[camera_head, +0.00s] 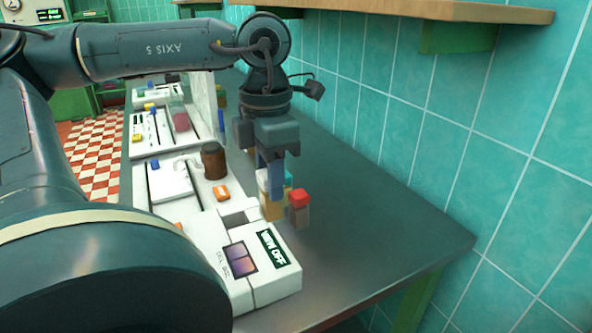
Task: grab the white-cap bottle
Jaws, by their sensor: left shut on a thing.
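The white-cap bottle (271,208) has a yellowish body, and part of its white cap (262,178) shows beside my finger. It is at the back edge of the white machine, over the dark worktop (370,225). My left gripper (270,180) points down from above and is shut on it. The fingers hide much of its upper part. I cannot tell whether its base touches the worktop. My right gripper is not in view.
A red-capped brown bottle (299,210) stands close on the right, with a teal-topped item (288,179) just behind. A white machine (262,268) lies in front, with a brown jar (214,161) to the left. The worktop's right side is clear, up to the tiled wall (490,130).

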